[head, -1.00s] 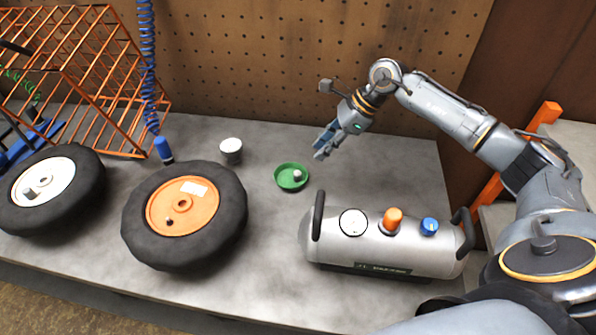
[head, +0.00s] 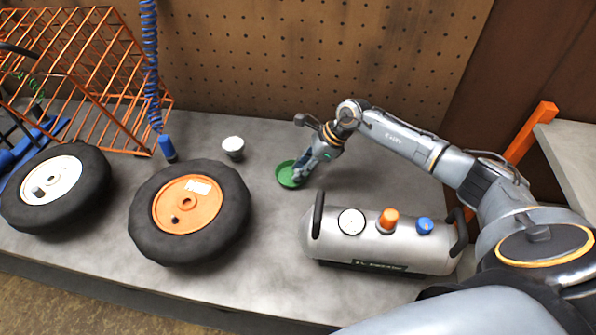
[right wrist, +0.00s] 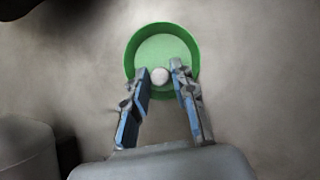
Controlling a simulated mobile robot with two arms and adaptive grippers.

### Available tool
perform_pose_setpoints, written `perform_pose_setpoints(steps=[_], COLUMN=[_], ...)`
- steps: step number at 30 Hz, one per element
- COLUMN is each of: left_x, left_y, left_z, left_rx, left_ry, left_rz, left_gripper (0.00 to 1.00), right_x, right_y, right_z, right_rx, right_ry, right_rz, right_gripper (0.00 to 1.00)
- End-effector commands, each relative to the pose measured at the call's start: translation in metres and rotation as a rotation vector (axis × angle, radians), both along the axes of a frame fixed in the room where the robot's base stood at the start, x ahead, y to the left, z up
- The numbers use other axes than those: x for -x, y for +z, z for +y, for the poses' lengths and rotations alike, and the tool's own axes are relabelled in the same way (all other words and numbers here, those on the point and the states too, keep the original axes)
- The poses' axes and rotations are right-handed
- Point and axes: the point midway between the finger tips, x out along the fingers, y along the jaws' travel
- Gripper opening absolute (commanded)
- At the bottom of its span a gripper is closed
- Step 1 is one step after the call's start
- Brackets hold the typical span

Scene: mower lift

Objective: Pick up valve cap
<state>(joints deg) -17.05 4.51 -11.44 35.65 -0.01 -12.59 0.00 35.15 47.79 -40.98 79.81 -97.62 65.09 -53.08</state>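The valve cap (right wrist: 160,76) is a small pale round piece in the shallow green dish (right wrist: 191,47). The dish also shows in the head view (head: 286,178), where my gripper hides the cap. My right gripper (right wrist: 159,72) is open, its two blue-grey fingers reaching over the near rim of the dish, one on each side of the cap. Whether the fingers touch the cap I cannot tell. In the head view the right gripper (head: 299,175) points down at the dish. My left gripper is not in view.
A silver air tank (head: 335,238) with a gauge and knobs stands close in front of the dish. A white-topped cup (head: 233,150) and an orange-hubbed wheel (head: 226,226) are to the left. A pegboard (head: 330,60) rises behind the bench.

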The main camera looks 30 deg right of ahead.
Motion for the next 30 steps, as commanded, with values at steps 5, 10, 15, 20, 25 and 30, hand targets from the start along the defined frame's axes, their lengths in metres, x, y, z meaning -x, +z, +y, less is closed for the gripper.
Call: perform_pose_setpoints(steps=[5,10,15,20,25,30], left_x=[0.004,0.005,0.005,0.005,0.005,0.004], left_y=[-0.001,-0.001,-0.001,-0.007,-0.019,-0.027], left_z=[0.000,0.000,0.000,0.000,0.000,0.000], left_rx=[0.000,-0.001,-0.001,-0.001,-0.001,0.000], left_ry=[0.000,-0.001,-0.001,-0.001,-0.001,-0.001], left_rz=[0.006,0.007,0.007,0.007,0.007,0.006], left_gripper=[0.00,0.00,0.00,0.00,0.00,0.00], right_x=[0.000,0.000,0.000,-0.001,0.003,0.023], right_y=[0.000,0.001,0.001,0.010,0.037,0.072], right_z=[0.000,0.000,0.000,-0.001,0.004,0.027], right_rx=[0.000,0.000,0.001,0.001,0.000,0.002], right_ry=[0.000,0.000,0.000,0.000,0.004,0.006], right_rz=[0.000,0.000,-0.001,-0.004,-0.005,-0.007], right_gripper=[0.08,0.08,0.08,0.08,0.08,0.08])
